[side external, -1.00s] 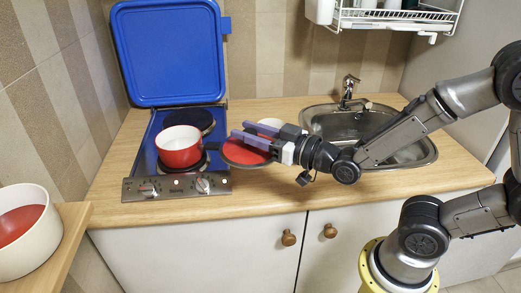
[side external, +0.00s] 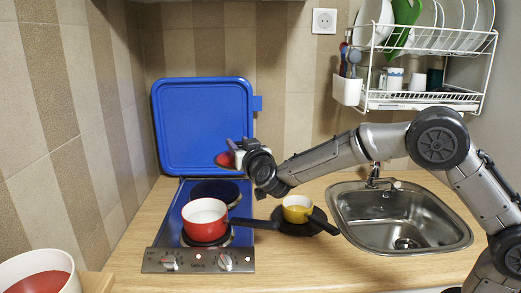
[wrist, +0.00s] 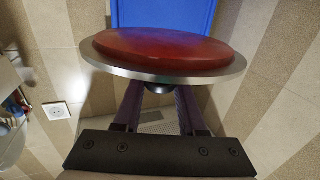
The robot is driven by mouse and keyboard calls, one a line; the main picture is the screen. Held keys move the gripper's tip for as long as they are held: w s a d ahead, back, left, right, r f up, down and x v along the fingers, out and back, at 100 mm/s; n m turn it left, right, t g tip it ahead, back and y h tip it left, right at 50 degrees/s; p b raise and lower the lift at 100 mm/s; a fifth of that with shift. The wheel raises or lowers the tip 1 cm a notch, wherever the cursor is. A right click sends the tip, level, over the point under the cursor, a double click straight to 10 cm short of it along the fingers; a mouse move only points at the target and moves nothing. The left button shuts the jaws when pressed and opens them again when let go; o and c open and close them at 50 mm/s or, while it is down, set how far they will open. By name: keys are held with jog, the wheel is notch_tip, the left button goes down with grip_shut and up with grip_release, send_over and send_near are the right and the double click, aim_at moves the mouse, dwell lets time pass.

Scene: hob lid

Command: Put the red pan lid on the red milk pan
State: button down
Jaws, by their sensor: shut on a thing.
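The red milk pan (side external: 204,216) stands upright and open on the front burner, its white inside showing and its black handle pointing right. My gripper (side external: 238,150) is raised well above and behind the pan, in front of the blue hob lid. It is shut on the red pan lid (side external: 225,160), which is mostly hidden behind it in the side view. In the wrist view the red pan lid (wrist: 165,55) lies across the fingers (wrist: 158,105), red face and metal rim showing. Its dark knob sits between the fingertips.
The blue hob lid (side external: 203,120) stands open behind the hob (side external: 190,262). A yellow pot (side external: 297,206) stands on a black pan (side external: 320,222) right of the red pan. The sink (side external: 400,215) and a dish rack (side external: 430,98) are farther right. A white pot (side external: 35,270) is at front left.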

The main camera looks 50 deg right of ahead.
jog(key=w+a+f, duration=0.3)
jog(key=a+f, duration=0.1)
jog(key=f, duration=0.2)
jog(key=w+a+f, duration=0.3)
jog(key=a+f, duration=0.1)
jog(key=f, duration=0.3)
jog(key=shift+a+f, duration=0.25)
jog(key=shift+a, duration=0.1)
jog(key=shift+s+f, duration=0.1)
jog(key=shift+f, duration=0.1)
dwell(1.2)
jog(key=shift+c, duration=2)
grip_release()
jog(key=shift+s, duration=0.1)
jog(key=v, duration=1.3)
jog(key=shift+s, duration=0.35)
